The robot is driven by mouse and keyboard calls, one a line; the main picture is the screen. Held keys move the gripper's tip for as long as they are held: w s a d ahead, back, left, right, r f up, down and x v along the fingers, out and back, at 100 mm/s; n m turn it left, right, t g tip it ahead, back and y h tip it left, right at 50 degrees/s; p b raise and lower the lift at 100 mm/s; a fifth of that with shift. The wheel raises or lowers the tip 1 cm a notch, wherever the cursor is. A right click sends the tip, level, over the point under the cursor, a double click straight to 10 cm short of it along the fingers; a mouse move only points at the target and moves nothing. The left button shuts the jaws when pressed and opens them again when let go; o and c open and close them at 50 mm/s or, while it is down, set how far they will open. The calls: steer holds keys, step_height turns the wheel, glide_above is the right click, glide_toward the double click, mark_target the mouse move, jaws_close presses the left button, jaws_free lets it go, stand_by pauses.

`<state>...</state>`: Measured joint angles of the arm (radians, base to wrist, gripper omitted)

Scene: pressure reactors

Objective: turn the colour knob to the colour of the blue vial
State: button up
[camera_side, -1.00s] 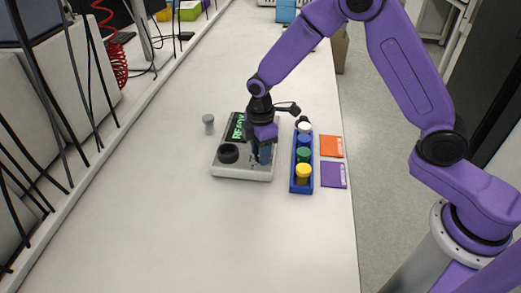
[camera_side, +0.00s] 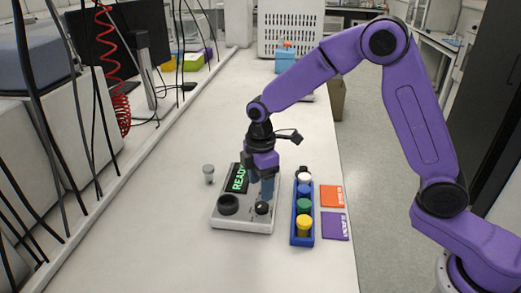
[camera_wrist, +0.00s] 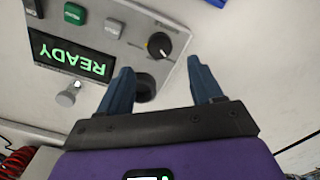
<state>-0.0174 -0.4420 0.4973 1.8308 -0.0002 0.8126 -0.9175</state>
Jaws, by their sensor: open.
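The colour knob (camera_side: 262,208) is black and sits on the front right of the pale control box (camera_side: 240,222). In the wrist view the knob (camera_wrist: 159,45) shows a white pointer line and small coloured marks on its left side. The blue vial (camera_side: 304,191) stands in the blue rack (camera_side: 293,232) right of the box, between a white and a green vial. My gripper (camera_side: 260,192) points down over the knob, open and empty. In the wrist view the open fingertips (camera_wrist: 160,66) lie to either side of the knob, seemingly short of it.
A larger black round part (camera_side: 228,204) and a display (camera_side: 238,178) reading READY are on the box. A grey capped piece (camera_side: 208,173) stands left of it. An orange card (camera_side: 331,195) and a purple card (camera_side: 335,226) lie right of the rack. The bench is clear in front.

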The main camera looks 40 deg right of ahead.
step_height(320, 180, up, 11)
steer(key=shift+f, duration=0.2)
stand_by(0.3)
steer(key=s+d+f+m, duration=0.1)
steer(key=s+d, duration=0.3)
steer(key=s, duration=0.6)
steer(key=s+d+f+m, duration=0.1)
steer(key=s+d, duration=0.2)
steer(key=s, duration=0.7)
steer(key=s+d+f+m, duration=0.1)
steer(key=s+d, duration=0.3)
steer(key=s, duration=0.6)
steer(key=shift+s+d+f, duration=0.25)
steer(key=shift+s+d, duration=0.05)
steer(key=shift+s, duration=0.1)
